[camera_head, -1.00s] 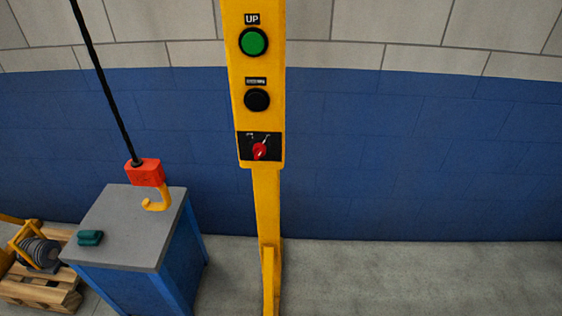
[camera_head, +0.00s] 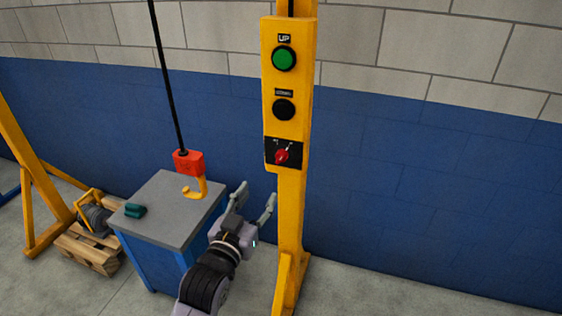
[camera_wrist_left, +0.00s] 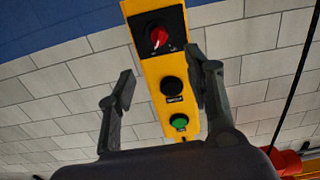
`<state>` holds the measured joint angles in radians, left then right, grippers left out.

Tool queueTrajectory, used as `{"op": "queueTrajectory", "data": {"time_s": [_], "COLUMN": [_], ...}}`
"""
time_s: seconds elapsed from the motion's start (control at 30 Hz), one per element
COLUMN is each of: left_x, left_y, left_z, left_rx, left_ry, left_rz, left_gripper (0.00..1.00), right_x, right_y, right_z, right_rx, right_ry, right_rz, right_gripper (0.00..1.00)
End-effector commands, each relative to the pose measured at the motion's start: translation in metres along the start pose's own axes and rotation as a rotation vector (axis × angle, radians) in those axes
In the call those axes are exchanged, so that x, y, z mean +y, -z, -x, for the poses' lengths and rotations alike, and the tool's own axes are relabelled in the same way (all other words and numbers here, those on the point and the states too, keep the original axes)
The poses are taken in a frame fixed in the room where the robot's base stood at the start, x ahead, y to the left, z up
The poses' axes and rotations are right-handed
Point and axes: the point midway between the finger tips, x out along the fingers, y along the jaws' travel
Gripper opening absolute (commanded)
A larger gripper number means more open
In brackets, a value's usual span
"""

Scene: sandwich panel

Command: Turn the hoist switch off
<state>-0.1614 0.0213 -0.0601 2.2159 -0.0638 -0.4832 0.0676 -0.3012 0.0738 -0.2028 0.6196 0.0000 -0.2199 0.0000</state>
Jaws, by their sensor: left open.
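The hoist switch is a red rotary knob (camera_head: 282,156) on a black plate, low on the yellow control panel (camera_head: 271,117). In the left wrist view the red knob (camera_wrist_left: 158,37) shows near the top, with its pointer turned at a slant. My left gripper (camera_head: 254,204) is open and empty, below and left of the knob and apart from it. In the left wrist view its two fingers (camera_wrist_left: 160,85) stand apart, with the panel beyond them. My right gripper is not in view.
A green UP button (camera_head: 284,59) and a black button (camera_head: 283,109) sit above the knob. A red hoist block (camera_head: 189,163) with a yellow hook hangs over a grey-topped blue cabinet (camera_head: 170,208) on the left. The floor at right is clear.

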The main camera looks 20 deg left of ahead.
Motion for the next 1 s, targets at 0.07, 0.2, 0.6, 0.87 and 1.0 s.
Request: {"op": "queueTrajectory", "data": {"time_s": [0.07,0.2,0.6,0.87,1.0], "left_x": [0.000,0.001,0.001,0.001,0.001], "left_y": [0.003,0.003,0.002,0.000,0.000], "left_z": [-0.018,-0.048,-0.125,-0.148,-0.150], "left_rx": [0.001,0.001,0.000,-0.001,0.000], "left_ry": [0.000,-0.001,-0.001,-0.001,-0.001], "left_rz": [0.001,0.001,0.000,0.001,0.001], "left_gripper": [0.47,0.47,0.47,0.47,0.47], "right_x": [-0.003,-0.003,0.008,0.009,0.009], "right_y": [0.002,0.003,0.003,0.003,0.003], "right_z": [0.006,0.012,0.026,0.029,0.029], "right_rx": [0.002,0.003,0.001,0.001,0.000], "right_ry": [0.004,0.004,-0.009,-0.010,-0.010], "right_rz": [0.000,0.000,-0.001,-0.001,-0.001], "right_gripper": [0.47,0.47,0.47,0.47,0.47]}}
